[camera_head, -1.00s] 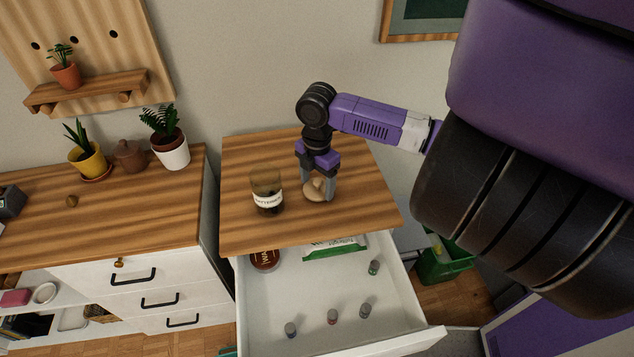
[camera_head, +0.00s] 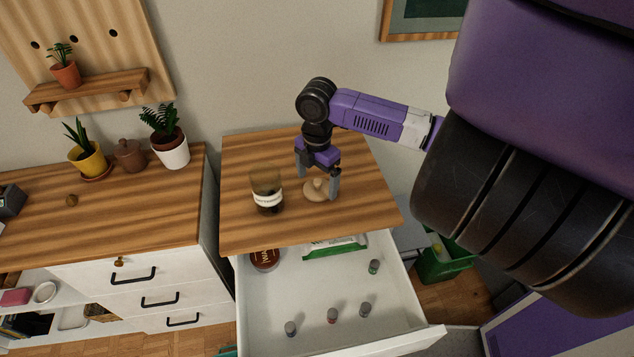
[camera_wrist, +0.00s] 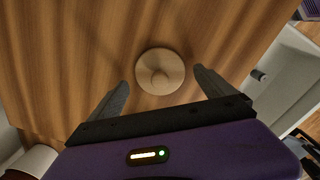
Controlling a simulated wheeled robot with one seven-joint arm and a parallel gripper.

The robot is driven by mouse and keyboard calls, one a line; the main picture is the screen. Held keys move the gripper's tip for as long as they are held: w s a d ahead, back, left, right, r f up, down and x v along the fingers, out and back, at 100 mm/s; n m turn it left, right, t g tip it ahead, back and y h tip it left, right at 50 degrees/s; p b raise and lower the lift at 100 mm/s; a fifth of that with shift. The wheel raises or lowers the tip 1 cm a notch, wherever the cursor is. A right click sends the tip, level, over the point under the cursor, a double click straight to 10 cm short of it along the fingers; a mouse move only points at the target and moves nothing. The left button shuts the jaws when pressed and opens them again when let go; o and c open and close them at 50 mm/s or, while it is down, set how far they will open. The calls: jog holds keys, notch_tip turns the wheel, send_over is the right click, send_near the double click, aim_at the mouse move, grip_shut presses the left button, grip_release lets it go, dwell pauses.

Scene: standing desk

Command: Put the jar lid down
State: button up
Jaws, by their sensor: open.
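The jar lid (camera_head: 316,190) is a round beige disc with a knob, lying flat on the wooden desk top (camera_head: 235,222). The lid also shows in the wrist view (camera_wrist: 160,72), just beyond and between the fingertips. My gripper (camera_head: 319,186) is open and empty above the lid, its two grey fingers apart on either side. In the wrist view my gripper (camera_wrist: 160,82) shows a clear gap between each finger and the lid. A brown glass jar (camera_head: 266,190) with a white label stands upright to the left of the lid, its top uncovered.
An open white drawer (camera_head: 335,290) below the desk top holds a green-and-white packet (camera_head: 335,246), a round brown-red item (camera_head: 264,259) and several small cylinders. Free desk surface lies around the lid. A second cabinet with potted plants (camera_head: 168,138) stands at left.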

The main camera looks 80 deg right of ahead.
aim_at(317, 181)
notch_tip(317, 181, up, 11)
jog(key=shift+b, duration=0.3)
dwell(0.5)
